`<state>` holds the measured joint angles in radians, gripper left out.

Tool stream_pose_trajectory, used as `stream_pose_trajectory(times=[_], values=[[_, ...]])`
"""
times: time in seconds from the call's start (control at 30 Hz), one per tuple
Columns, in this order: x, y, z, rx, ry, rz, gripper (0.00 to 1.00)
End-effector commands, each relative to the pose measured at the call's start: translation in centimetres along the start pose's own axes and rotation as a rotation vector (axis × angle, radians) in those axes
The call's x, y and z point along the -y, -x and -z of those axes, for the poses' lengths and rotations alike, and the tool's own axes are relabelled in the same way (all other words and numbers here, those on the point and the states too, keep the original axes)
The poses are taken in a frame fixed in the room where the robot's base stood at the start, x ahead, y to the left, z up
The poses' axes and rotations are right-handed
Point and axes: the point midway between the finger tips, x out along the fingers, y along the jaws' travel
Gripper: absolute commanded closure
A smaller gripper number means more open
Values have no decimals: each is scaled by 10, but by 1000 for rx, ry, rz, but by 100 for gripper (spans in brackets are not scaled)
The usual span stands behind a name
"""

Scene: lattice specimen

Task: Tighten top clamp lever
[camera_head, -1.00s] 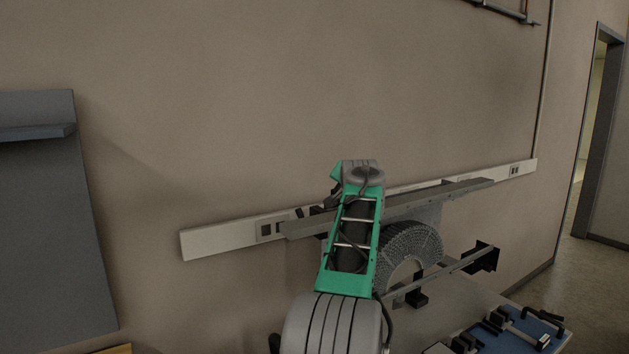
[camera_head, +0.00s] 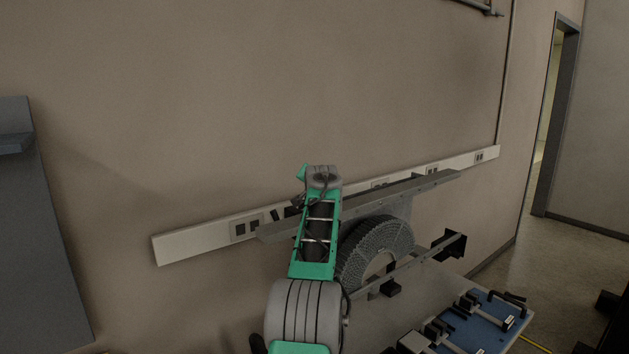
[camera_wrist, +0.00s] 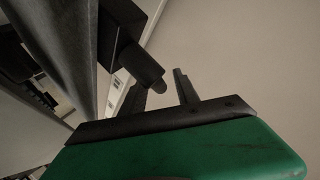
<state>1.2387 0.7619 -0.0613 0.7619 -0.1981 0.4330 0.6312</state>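My gripper (camera_wrist: 157,82) shows in the wrist view with two dark fingers apart. A dark clamp block (camera_wrist: 128,50) with a short rounded end, probably the top clamp lever (camera_wrist: 154,85), reaches toward the gap between the fingers. I cannot tell whether they touch. In the head view my green and grey arm stands in front of the left part of the upper grey beam (camera_head: 420,188) and hides my gripper. Small dark parts at that beam's left end show beside the arm. The grey arched lattice specimen (camera_head: 372,243) sits below the beam.
A lower beam (camera_head: 425,263) runs in front of the specimen, with a black block (camera_head: 452,244) at its right end. A blue board with black clamps (camera_head: 480,322) lies at lower right. A white socket rail (camera_head: 195,241) runs along the wall behind.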

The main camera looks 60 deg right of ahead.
Motion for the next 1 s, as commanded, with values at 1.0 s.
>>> stream_pose_trajectory(times=[1.0], values=[[0,0,0,1,0,0,100]])
